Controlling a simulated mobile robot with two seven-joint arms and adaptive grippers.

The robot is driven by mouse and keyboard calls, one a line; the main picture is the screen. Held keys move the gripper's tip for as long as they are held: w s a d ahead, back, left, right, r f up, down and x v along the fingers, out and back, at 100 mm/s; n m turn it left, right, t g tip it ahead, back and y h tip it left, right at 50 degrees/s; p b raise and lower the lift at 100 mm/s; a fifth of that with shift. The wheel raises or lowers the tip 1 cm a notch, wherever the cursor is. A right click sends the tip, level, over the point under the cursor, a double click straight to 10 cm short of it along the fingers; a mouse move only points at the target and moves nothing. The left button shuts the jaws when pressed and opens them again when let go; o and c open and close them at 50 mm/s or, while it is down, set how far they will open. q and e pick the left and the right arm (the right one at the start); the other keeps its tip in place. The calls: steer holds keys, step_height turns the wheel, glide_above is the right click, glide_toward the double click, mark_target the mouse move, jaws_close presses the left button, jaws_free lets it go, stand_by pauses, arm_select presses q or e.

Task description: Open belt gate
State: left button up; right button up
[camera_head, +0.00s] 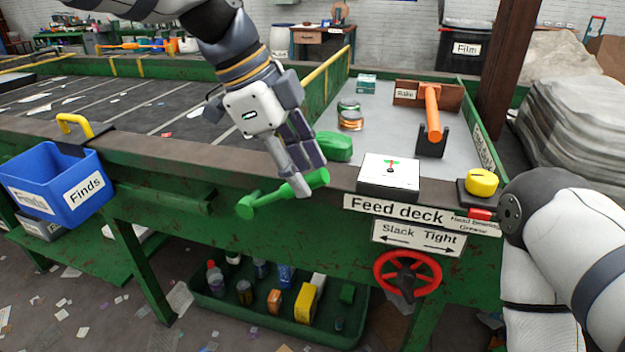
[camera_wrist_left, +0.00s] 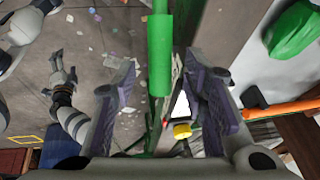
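The green gate lever (camera_head: 270,199) is a round bar on the front side of the belt frame, left of the Feed deck label. It also shows in the left wrist view (camera_wrist_left: 160,55). My left gripper (camera_head: 306,180) is at the lever's right end. In the left wrist view its two fingers (camera_wrist_left: 160,92) are spread, with the green bar between them and a gap on each side. Part of the bar is hidden by a finger in the head view. My right gripper (camera_wrist_left: 62,65) shows small at the left of the wrist view; its finger opening is unclear.
The feed deck holds a green lump (camera_head: 334,146), a white-topped box (camera_head: 389,176), an orange-handled rake (camera_head: 432,112) and a yellow button (camera_head: 482,182). A red handwheel (camera_head: 408,259) sits below. A blue Finds bin (camera_head: 85,190) hangs left. My right arm fills the lower right.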

mark_target(310, 182)
arm_select(q)
steer(key=shift+x, duration=1.6)
steer(key=shift+c, duration=0.6)
jaws_close()
